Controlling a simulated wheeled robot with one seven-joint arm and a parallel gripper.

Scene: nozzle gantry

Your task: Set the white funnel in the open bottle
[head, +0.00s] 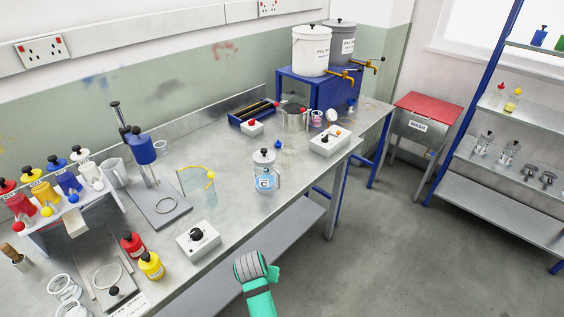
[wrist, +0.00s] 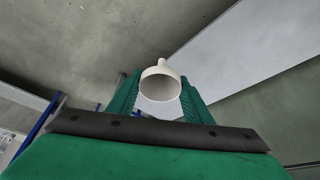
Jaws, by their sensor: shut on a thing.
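The white funnel (wrist: 160,84) is between the two green fingers of my gripper (wrist: 159,100) in the wrist view. Its wide mouth faces the camera and its narrow spout points away, toward the top of the picture. My gripper is shut on it. In the head view my teal arm end (head: 256,283) is at the bottom middle, in front of the bench edge; the funnel cannot be made out there. A clear bottle with a blue label (head: 265,182) stands on the bench near its front edge, with a pale top and dark knob. I cannot tell which vessel is the open bottle.
A white control box (head: 198,240) and red (head: 133,244) and yellow (head: 151,265) bottles stand along the front of the steel bench (head: 225,215). Floor right of the bench is free.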

